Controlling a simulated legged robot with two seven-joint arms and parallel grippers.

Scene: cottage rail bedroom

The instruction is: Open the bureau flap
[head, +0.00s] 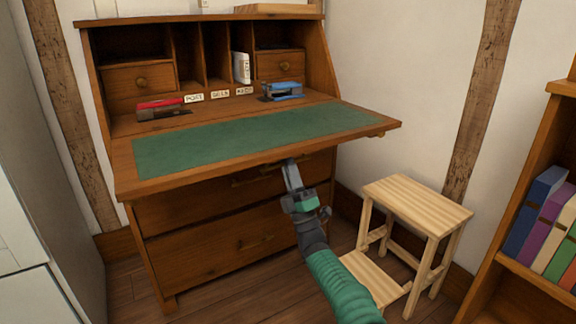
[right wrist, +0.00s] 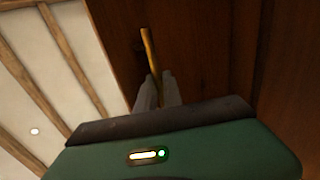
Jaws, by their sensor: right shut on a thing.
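The bureau (head: 215,220) is brown wood. Its flap (head: 355,118) is folded down and looks about level, with its green writing panel (head: 240,138) facing up. My right gripper (head: 290,166) reaches up to just under the flap's front part. In the right wrist view my right gripper (right wrist: 155,78) is shut on a thin brass bar handle (right wrist: 149,48) against dark wood, which seems to be the flap's underside. The flap hides part of this grip in the head view. My left gripper is not in view.
Inside the bureau are a red stapler-like thing (head: 160,104), a blue one (head: 284,88) and small labels. A light wooden step stool (head: 418,200) stands right of my right arm. A bookcase (head: 500,255) stands at the far right, a pale cabinet (head: 45,150) at the left.

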